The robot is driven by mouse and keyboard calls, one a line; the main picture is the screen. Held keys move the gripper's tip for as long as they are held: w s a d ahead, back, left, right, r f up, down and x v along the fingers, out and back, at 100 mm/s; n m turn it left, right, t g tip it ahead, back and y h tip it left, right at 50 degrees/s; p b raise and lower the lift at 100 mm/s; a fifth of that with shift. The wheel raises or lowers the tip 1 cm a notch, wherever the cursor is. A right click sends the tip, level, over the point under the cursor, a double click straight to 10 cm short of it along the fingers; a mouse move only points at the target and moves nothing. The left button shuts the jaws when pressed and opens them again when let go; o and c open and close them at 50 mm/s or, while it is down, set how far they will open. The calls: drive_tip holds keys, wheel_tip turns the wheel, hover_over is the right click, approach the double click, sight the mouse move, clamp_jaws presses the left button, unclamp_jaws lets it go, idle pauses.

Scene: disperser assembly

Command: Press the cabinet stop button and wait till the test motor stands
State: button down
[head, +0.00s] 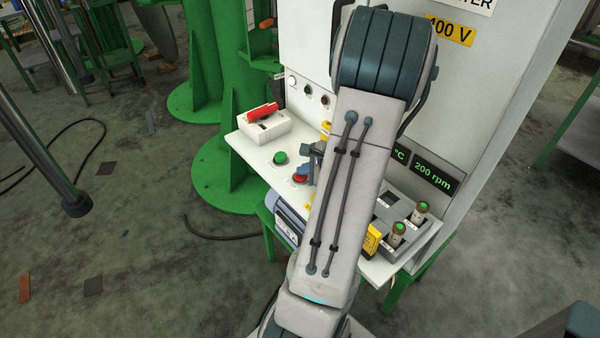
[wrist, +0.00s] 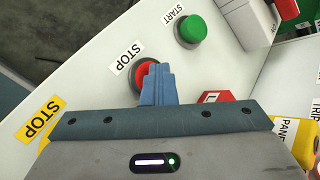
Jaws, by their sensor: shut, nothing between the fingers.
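The red stop button (wrist: 143,76) sits on the white sloped panel (wrist: 100,65) beside a STOP label in the wrist view. It also shows in the head view (head: 300,179). My gripper (wrist: 153,68) is shut and empty, its fingertips over the button and covering part of it. I cannot tell whether they touch or press it. In the head view my gripper (head: 314,160) is mostly hidden behind my arm. A display (head: 435,173) on the cabinet reads 200 rpm. A grey-blue motor-like body (head: 288,220) shows below the panel; its motion cannot be told.
A green start button (wrist: 191,28) sits close to the stop button. A red-handled white box (head: 264,123) is at the panel's left. A rack (head: 385,216) with green-capped vials stands at the right. A red tag-like part (wrist: 217,97) lies beside my fingers.

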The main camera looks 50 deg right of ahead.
sight(305, 177)
drive_tip(key=shift+s+a+f, duration=0.1)
drive_tip(key=shift+s+f, duration=0.15)
drive_tip(key=shift+f, duration=0.15)
drive_tip(key=shift+r+p, duration=0.95)
drive_tip(key=shift+r, duration=0.35)
drive_tip(key=shift+w, duration=0.1)
drive_tip(key=shift+r, duration=0.2)
wheel_tip(305, 177, up, 5)
drive_tip(key=p, duration=0.3)
drive_tip(key=shift+f, duration=0.1)
drive_tip(key=shift+p, duration=0.3)
